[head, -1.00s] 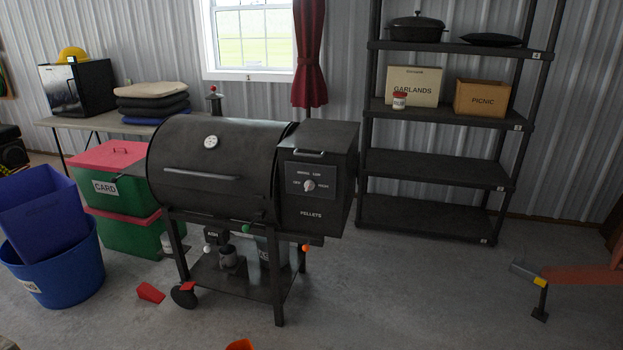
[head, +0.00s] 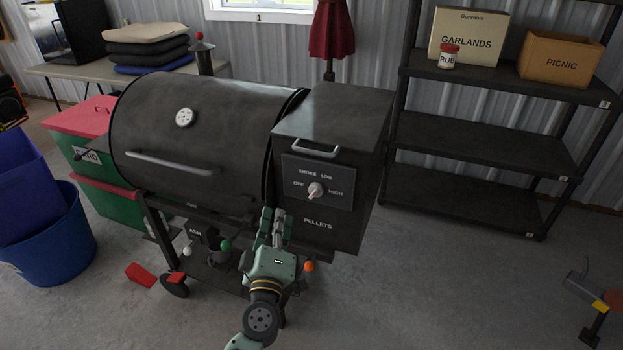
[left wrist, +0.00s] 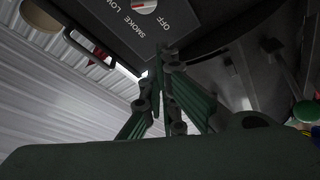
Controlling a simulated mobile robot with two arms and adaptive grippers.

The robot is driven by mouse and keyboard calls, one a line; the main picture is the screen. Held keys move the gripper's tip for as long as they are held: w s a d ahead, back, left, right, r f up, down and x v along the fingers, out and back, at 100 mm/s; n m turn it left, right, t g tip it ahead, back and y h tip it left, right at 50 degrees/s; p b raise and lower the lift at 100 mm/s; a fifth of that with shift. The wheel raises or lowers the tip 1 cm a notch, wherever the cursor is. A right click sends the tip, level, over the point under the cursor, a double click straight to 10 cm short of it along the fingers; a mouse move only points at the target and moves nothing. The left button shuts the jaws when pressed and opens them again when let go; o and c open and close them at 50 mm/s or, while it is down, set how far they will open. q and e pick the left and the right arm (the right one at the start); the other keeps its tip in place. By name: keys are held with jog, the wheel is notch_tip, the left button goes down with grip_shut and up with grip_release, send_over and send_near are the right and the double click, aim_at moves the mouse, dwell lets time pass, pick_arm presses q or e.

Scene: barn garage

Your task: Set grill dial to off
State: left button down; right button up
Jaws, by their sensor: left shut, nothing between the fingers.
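The grill dial (head: 315,190) is a small white knob on a dark panel on the front of the pellet box, at the right end of the black grill (head: 205,130). The panel reads OFF, SMOKE, LOW and HIGH; I cannot tell clearly which the knob points to. In the left wrist view the dial (left wrist: 144,6) shows at the top edge, partly cut off, with a red mark. My left gripper (head: 273,213) is shut and empty, below and left of the dial and apart from it. Its fingertips show in the left wrist view (left wrist: 163,60). My right gripper is out of view.
A box handle (head: 316,152) sticks out above the panel. The grill lid's bar handle (head: 180,167) is to the left. Green and orange balls (head: 309,266) show near the gripper. A black shelf (head: 480,155) stands to the right. Open floor lies at front right.

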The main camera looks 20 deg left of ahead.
aim_at(315, 192)
pick_arm(q)
jog(key=w+b, duration=0.1)
jog(key=w, duration=0.8)
jog(key=shift+w+d+r, duration=0.15)
jog(key=shift+w+d, duration=0.1)
jog(key=shift+d, duration=0.15)
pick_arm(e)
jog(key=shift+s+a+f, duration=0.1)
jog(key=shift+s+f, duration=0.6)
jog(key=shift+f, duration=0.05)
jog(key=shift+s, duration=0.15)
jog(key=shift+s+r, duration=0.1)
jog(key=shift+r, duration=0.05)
pick_arm(q)
jog(key=shift+n, duration=0.5)
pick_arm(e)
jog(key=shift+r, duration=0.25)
